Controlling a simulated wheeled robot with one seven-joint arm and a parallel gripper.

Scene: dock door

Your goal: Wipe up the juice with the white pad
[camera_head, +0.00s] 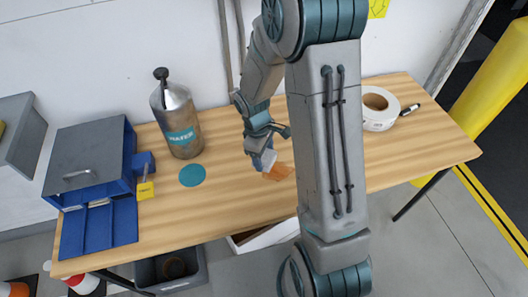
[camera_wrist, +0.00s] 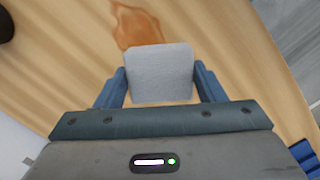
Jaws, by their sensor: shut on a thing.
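The juice is an orange-brown spill (camera_head: 279,172) on the wooden table, beside my gripper (camera_head: 263,160). In the wrist view the spill (camera_wrist: 134,25) lies just beyond the far edge of the white pad (camera_wrist: 160,74). The pad is pale, square and held between my gripper's two blue fingers (camera_wrist: 161,88), which are shut on its sides. The pad is down close to the table; I cannot tell whether it touches it. In the head view my arm and gripper hide most of the pad and perhaps part of the spill.
On the wooden table (camera_head: 232,205), a metal water bottle (camera_head: 177,118) stands by a teal disc (camera_head: 192,175).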

